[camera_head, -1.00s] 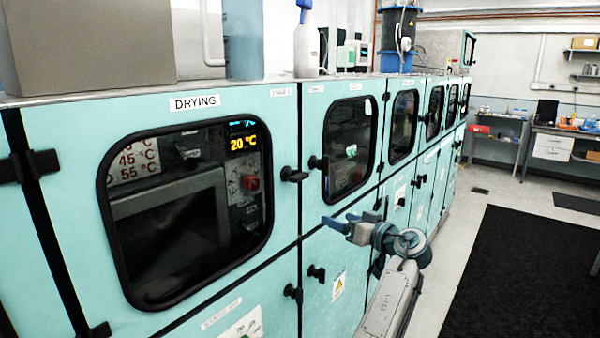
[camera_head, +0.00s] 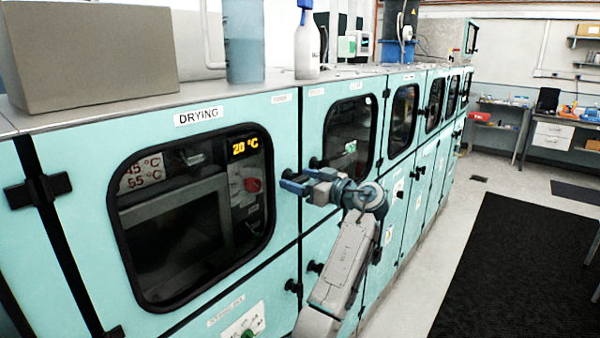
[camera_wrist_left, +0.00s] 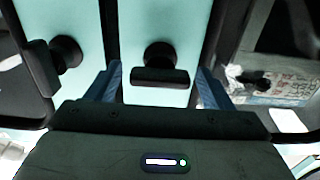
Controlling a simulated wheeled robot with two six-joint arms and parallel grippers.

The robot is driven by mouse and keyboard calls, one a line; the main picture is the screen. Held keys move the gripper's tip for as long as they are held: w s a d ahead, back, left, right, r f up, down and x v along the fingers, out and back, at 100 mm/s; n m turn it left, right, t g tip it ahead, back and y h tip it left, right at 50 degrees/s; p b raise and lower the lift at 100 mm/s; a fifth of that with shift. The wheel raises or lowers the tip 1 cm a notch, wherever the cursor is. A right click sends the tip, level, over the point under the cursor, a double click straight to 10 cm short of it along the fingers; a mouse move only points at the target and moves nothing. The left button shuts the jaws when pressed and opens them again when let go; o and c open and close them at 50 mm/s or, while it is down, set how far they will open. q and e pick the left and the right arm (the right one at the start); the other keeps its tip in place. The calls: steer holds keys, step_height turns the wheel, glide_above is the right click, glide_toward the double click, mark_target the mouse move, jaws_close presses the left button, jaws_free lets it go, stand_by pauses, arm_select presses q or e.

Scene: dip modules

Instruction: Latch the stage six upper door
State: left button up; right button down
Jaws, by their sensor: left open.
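The upper door labelled DRYING (camera_head: 90,140) has a large dark window and looks flush in its teal frame; the small label by its top right corner is too blurred to read. Its black latch handle (camera_wrist_left: 160,76) shows in the left wrist view as a bar lying crosswise on a round knob. My left gripper (camera_head: 290,182) is open at the door's right edge. In the wrist view its two blue fingers stand on either side of the latch handle, apart from it. In the head view the gripper largely hides this latch. My right gripper is not in view.
A neighbouring door's black latch (camera_wrist_left: 60,60) is close beside the fingers. The lower door (camera_head: 250,295) has its own knobs. A bottle (camera_head: 307,50) and a grey box (camera_head: 90,55) stand on top of the cabinet. The floor by the black mat (camera_head: 520,260) is clear.

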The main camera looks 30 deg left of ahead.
arm_select(q)
steer(key=shift+a, duration=0.2)
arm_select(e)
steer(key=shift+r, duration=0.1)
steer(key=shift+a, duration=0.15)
arm_select(q)
steer(key=c, duration=1)
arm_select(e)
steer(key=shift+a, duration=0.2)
